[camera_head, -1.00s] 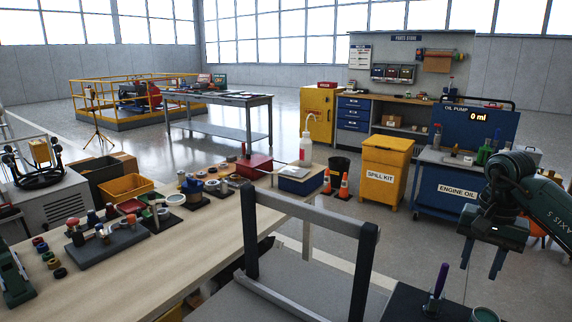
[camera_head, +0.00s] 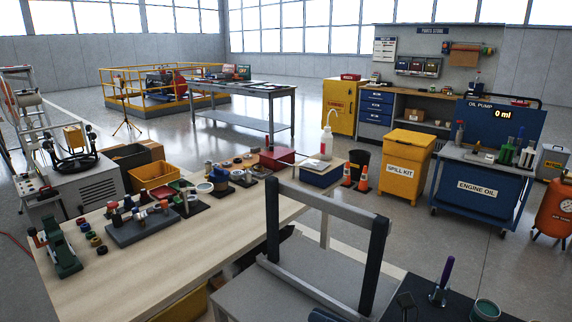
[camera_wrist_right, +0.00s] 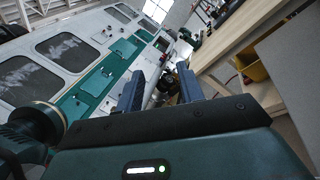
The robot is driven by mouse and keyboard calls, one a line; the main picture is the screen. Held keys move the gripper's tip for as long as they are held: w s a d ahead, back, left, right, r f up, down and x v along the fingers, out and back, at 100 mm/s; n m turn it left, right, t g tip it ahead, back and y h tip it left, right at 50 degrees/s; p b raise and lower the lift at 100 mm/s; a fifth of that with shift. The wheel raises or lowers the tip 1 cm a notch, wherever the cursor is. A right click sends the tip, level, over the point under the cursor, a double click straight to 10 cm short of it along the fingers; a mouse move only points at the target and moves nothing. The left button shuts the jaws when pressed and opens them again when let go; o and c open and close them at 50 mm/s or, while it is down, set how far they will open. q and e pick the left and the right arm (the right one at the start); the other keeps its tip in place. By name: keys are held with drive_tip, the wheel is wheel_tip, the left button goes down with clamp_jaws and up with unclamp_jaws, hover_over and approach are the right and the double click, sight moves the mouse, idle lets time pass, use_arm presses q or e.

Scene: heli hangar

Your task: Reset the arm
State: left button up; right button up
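My right gripper (camera_wrist_right: 160,90) shows in the right wrist view with its two dark blue fingers apart and nothing between them. In the head view the right arm is almost wholly out of the picture. A small dark piece at the bottom edge may be part of it, but I cannot tell. My left gripper is in neither view.
A grey frame (camera_head: 330,215) stands at the front centre. A wooden bench (camera_head: 200,255) with tools is at left, and a black mat (camera_head: 420,290) with a purple-handled tool at lower right. The wrist view shows a white and green helicopter (camera_wrist_right: 100,60) and bench edges.

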drive_tip(key=s+d+f+n+h+p, duration=0.1)
drive_tip(key=s+f+n+h, duration=0.3)
drive_tip(key=n, duration=0.7)
drive_tip(key=s+d+f+n+t+h, duration=0.1)
drive_tip(key=s+d+f+n+h, duration=0.2)
drive_tip(key=n, duration=0.9)
drive_tip(key=s+d+f+n+t+h+p, duration=0.1)
drive_tip(key=s+d+f+n+h, duration=0.2)
drive_tip(key=s+f+n+h, duration=0.4)
wheel_tip(320, 180, down, 3)
drive_tip(key=n, duration=0.4)
drive_tip(key=shift+s+n+h+p, duration=0.15)
drive_tip(key=shift+n+h+p, duration=0.15)
drive_tip(key=shift+h+p, duration=0.1)
